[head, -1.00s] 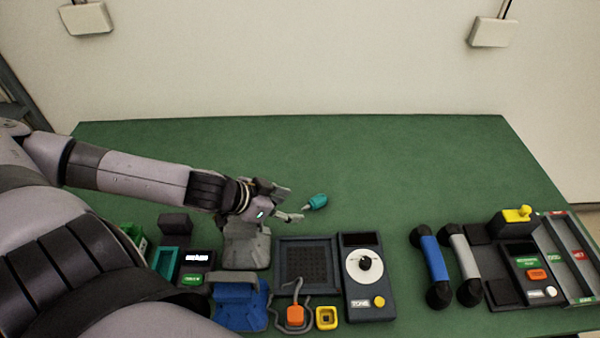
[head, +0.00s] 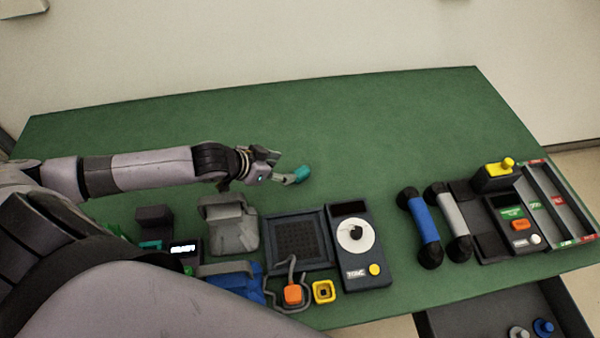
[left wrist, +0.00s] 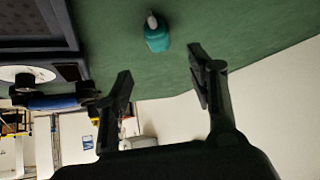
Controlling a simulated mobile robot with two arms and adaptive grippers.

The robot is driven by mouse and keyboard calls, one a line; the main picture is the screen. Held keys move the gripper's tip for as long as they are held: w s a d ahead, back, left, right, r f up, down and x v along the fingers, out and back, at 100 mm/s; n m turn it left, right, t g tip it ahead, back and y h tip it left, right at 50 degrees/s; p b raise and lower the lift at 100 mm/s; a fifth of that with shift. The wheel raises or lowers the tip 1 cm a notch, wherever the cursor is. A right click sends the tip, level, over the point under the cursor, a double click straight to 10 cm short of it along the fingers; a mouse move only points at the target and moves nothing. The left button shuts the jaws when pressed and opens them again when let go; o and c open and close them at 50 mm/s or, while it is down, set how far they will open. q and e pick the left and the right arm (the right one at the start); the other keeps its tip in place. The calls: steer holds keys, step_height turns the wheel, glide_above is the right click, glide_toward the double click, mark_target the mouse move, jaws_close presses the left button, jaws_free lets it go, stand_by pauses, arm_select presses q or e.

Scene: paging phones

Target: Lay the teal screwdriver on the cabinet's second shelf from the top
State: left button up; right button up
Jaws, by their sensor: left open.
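The teal screwdriver (head: 302,173) lies on the green table, behind the dark square tray. Its teal handle also shows in the left wrist view (left wrist: 157,38), with a short pale tip. My left gripper (head: 279,168) is just left of the screwdriver in the head view. In the left wrist view my left gripper (left wrist: 160,82) has its two fingers apart with nothing between them, and the screwdriver lies beyond the fingertips. No shelved cabinet can be made out in these views. My right gripper is not in view.
The dark square tray (head: 297,240), a dial box (head: 358,245) and a grey holder (head: 229,226) stand along the near side. Blue (head: 425,220) and grey (head: 456,222) handsets lie to the right. A dark open-topped unit (head: 480,318) is below the table edge. The far table is clear.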

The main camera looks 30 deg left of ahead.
mark_target(302, 169)
arm_select(q)
steer(key=x, duration=0.9)
steer(key=shift+w, duration=0.1)
steer(key=shift+r, duration=0.1)
steer(key=shift+c, duration=0.4)
jaws_close()
